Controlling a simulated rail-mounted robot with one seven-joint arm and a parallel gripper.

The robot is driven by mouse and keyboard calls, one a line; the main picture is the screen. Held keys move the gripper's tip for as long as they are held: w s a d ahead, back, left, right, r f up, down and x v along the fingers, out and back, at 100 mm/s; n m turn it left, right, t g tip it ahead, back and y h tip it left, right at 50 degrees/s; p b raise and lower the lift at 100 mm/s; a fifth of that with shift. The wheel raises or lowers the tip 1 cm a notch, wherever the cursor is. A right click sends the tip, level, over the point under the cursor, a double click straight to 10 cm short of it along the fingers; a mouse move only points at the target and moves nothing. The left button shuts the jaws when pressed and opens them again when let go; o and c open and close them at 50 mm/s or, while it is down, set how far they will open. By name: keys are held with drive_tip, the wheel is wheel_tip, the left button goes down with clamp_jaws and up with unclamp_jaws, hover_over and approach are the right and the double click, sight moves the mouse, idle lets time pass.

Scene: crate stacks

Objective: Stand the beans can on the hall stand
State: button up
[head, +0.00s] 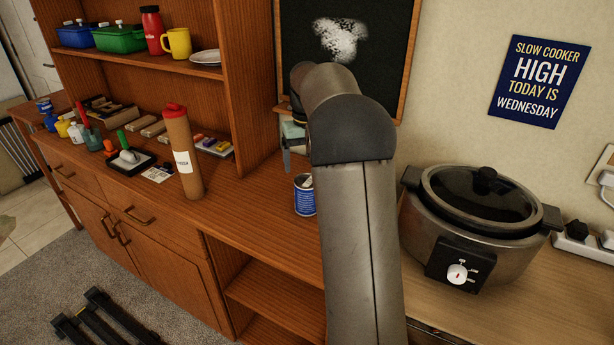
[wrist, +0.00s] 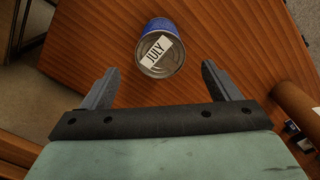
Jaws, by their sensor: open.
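A blue can (head: 305,196) stands upright on the wooden sideboard, partly hidden behind my arm. In the wrist view the blue can (wrist: 161,50) shows its lid with a white label reading JULY. I cannot read whether its side says beans. My gripper (head: 288,158) is above the sideboard near the can, mostly hidden by my arm. In the wrist view my gripper (wrist: 160,74) is open and empty, its fingers apart with the can just beyond and between them. Another small blue can (head: 43,105) stands on a low wooden stand (head: 62,179) at the far left; I cannot tell whether this is the hall stand.
A tall brown cylinder with a red cap (head: 182,150) stands on the sideboard (head: 245,214), left of the can. Small bottles (head: 75,132) and tools crowd its left end. A slow cooker (head: 478,220) stands to the right. A black rack (head: 95,322) lies on the floor.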

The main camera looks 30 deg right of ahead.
drive_tip(key=shift+r, duration=1.15)
drive_tip(key=s+a+f+n, duration=0.1)
drive_tip(key=s+a+f, duration=0.1)
drive_tip(key=s+a, duration=0.7)
drive_tip(key=s+a+f+n, duration=0.1)
drive_tip(key=s+a+f, duration=0.2)
drive_tip(key=s+a, duration=0.7)
drive_tip(key=s, duration=0.5)
drive_tip(key=shift+f, duration=0.2)
drive_tip(key=shift+o, duration=0.5)
drive_tip(key=s+a+f, duration=0.2)
drive_tip(key=s+f, duration=0.2)
drive_tip(key=s, duration=0.4)
drive_tip(key=shift+f+n, duration=0.2)
drive_tip(key=shift+n, duration=0.2)
